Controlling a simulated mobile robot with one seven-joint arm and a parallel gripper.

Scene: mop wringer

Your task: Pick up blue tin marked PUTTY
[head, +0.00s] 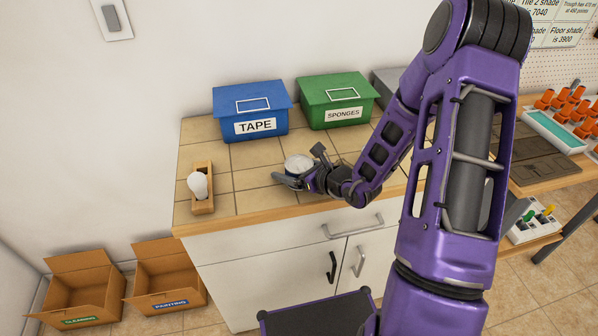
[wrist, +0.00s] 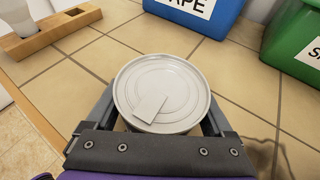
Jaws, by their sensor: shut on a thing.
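A round tin (head: 298,164) stands on the tiled counter top, in front of the blue and green boxes. In the wrist view its pale grey lid (wrist: 162,92) faces up, with a small pale tab on it. Its side is mostly hidden, so I cannot read any PUTTY mark or be sure of the colour. My gripper (head: 297,178) reaches it from the front right. In the wrist view my gripper's fingers (wrist: 160,112) lie on either side of the tin, shut on it. I cannot tell whether the tin is clear of the tiles.
A blue TAPE box (head: 250,108) and a green SPONGES box (head: 336,100) stand behind the tin. A wooden holder with a white bulb (head: 199,187) is at the counter's left. Open cardboard boxes (head: 83,290) are on the floor. Bare tiles lie left of the tin.

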